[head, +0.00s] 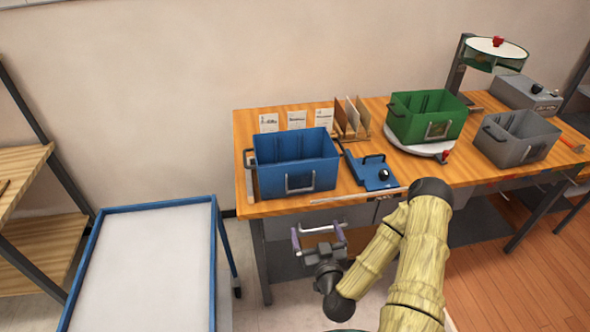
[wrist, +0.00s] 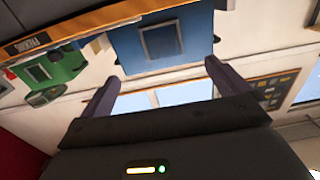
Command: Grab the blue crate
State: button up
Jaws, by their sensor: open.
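The blue crate (head: 290,165) stands upright on the left part of the wooden workbench, with a pale handle on its front and a dark handle at its left side. My gripper (head: 320,232) is open and empty, in front of the bench edge, below and apart from the crate. In the wrist view, the blue crate (wrist: 165,42) appears at the top, beyond the two spread fingers of my gripper (wrist: 160,82). The crate's inside looks empty in the head view, though its floor is hidden.
The workbench (head: 375,192) also carries a blue device (head: 375,173), a green crate (head: 425,117) on a round white plate, and a grey crate (head: 515,137). White cards and a divider rack (head: 352,118) stand behind. A blue-rimmed cart (head: 150,270) is at left.

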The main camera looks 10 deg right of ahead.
jog(key=w+b, duration=0.1)
jog(key=b, duration=0.7)
send_near(301, 187)
jog(key=shift+s+d, duration=0.15)
jog(key=shift+s, duration=0.45)
jog(key=shift+s+d, duration=0.15)
jog(key=shift+s, duration=0.4)
jog(key=b, duration=0.5)
jog(key=shift+w+a, duration=0.15)
jog(key=shift+w, duration=0.05)
jog(key=w, duration=0.2)
jog(key=w+p, duration=0.1)
jog(key=w, duration=0.1)
jog(key=shift+w+a+r, duration=0.1)
jog(key=shift+w+r, duration=0.1)
jog(key=shift+w, duration=0.2)
jog(key=shift+w, duration=0.1)
jog(key=shift+w+a+f+p, duration=0.15)
jog(key=shift+w+p, duration=0.4)
jog(key=shift+w, duration=2)
